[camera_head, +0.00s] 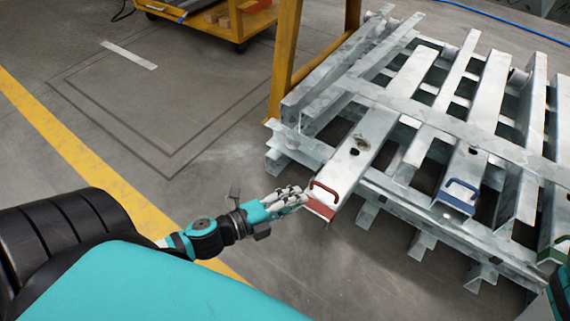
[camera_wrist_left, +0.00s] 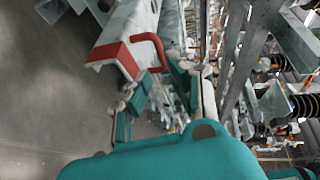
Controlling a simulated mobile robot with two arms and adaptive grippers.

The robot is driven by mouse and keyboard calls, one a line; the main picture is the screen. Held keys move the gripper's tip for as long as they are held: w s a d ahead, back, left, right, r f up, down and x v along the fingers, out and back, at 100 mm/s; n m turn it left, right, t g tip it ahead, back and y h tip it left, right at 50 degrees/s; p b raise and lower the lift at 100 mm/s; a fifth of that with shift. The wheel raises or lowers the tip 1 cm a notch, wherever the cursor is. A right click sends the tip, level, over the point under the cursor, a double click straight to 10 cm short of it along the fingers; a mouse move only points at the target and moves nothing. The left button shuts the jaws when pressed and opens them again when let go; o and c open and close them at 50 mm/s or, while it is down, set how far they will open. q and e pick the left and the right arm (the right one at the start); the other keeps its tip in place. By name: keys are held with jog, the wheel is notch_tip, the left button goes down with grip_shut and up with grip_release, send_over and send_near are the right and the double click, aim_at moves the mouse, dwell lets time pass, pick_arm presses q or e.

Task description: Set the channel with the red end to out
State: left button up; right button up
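The channel with the red end (camera_head: 361,138) is a grey metal channel lying on a stack of metal members, its red end (camera_head: 319,208) toward me. A red handle stands on that end; it also shows in the wrist view (camera_wrist_left: 152,42). My left gripper (camera_head: 300,198) is beside the red end, at the left of the handle. In the wrist view my left gripper's fingers (camera_wrist_left: 160,82) are spread, with the handle's near part between or just beyond their tips. I cannot tell whether they touch it. My right gripper is not in view.
A channel with a blue end and handle (camera_head: 459,194) lies to the right on the same stack. A yellow post (camera_head: 285,60) stands behind the stack's left side. A yellow cart (camera_head: 215,20) is at the back. The floor on the left is clear.

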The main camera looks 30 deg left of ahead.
pick_arm(q)
jog(key=shift+v, duration=1.3)
